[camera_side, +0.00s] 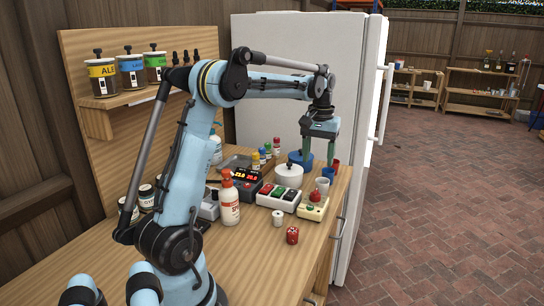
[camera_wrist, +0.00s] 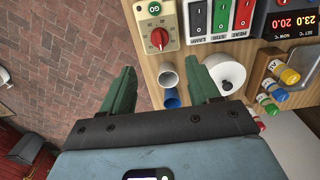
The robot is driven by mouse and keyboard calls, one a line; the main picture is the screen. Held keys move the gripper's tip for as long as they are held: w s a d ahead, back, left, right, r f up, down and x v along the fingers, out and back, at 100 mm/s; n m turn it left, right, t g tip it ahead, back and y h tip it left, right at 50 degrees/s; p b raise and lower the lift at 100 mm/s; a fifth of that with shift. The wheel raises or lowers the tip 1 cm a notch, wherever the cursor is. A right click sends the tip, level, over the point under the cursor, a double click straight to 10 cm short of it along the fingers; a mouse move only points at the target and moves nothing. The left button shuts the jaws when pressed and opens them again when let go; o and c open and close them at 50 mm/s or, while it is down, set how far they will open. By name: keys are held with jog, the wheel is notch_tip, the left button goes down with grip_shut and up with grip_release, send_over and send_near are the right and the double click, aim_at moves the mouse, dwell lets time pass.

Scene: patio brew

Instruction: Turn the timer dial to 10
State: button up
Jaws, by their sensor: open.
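The timer is a cream box (camera_side: 313,208) on the right of the bench, near its edge. Its red dial (camera_wrist: 160,38) is at the top of the wrist view, on the cream face with a green GO button (camera_wrist: 154,8) beside it. The scale marks are too small to read, so I cannot tell the dial's setting. My gripper (camera_side: 320,157) points down above the bench behind the timer, apart from the dial. Its green jaws are open and empty in the wrist view (camera_wrist: 160,75), with the dial beyond the fingertips.
A white cup (camera_wrist: 167,77) and a blue cup (camera_wrist: 171,98) stand near the jaws. A switch box (camera_side: 279,197) with red, black and green rockers is beside the timer. A white lidded pot (camera_side: 289,176) stands behind it. A red die (camera_side: 292,235) and a white spool (camera_side: 278,218) lie in front.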

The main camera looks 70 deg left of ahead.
aim_at(316, 191)
notch_tip(316, 191, down, 11)
jog(key=shift+f, duration=0.2)
dwell(0.3)
jog(key=c, duration=1)
jog(key=shift+c, duration=0.2)
jog(key=shift+m, duration=0.3)
jog(key=m, duration=0.4)
jog(key=shift+m, duration=2.5)
